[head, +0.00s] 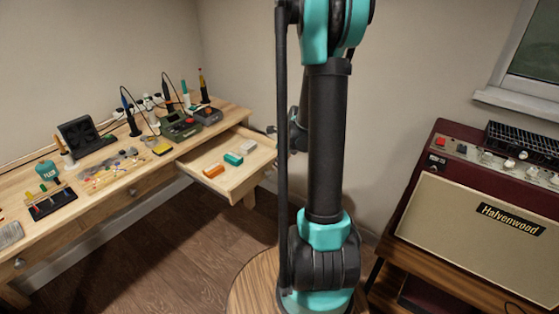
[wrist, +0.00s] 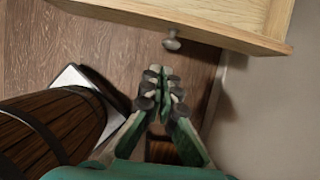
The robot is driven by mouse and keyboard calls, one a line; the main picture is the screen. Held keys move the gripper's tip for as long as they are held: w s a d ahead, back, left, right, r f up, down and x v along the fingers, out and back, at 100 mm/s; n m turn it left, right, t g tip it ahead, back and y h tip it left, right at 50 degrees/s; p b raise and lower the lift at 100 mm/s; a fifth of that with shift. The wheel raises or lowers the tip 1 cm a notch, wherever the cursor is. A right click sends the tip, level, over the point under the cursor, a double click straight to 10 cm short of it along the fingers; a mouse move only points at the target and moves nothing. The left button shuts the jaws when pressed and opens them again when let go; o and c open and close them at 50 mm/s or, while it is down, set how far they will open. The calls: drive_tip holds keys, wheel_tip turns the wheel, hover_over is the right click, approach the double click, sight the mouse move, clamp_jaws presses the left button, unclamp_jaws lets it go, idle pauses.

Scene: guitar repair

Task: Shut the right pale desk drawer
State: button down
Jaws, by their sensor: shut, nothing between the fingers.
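The right pale desk drawer (head: 226,163) is pulled open at the right end of the wooden desk in the head view. An orange, a teal and a pale small item lie inside it. In the wrist view the drawer's front (wrist: 215,22) crosses the top, with its round grey knob (wrist: 172,41). My gripper (wrist: 163,82) is shut and empty, below the knob in the picture and seemingly apart from it. In the head view my arm hides part of the space to the right of the drawer, and the gripper cannot be made out clearly there.
The desk top (head: 150,165) holds soldering tools, a small fan and loose parts. A wooden barrel (wrist: 50,125) stands left of my gripper in the wrist view. A wall (wrist: 270,110) is close on the right. A Halvenwood amplifier (head: 480,225) stands at the right.

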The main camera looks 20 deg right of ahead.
sight(267, 174)
drive_tip(key=shift+w+a+f, duration=0.6)
drive_tip(key=shift+w+f, duration=0.2)
drive_tip(key=shift+w+a+f, duration=0.55)
drive_tip(key=shift+w+f, duration=0.3)
drive_tip(key=shift+w+a+f, duration=0.6)
drive_tip(key=shift+w+f, duration=0.2)
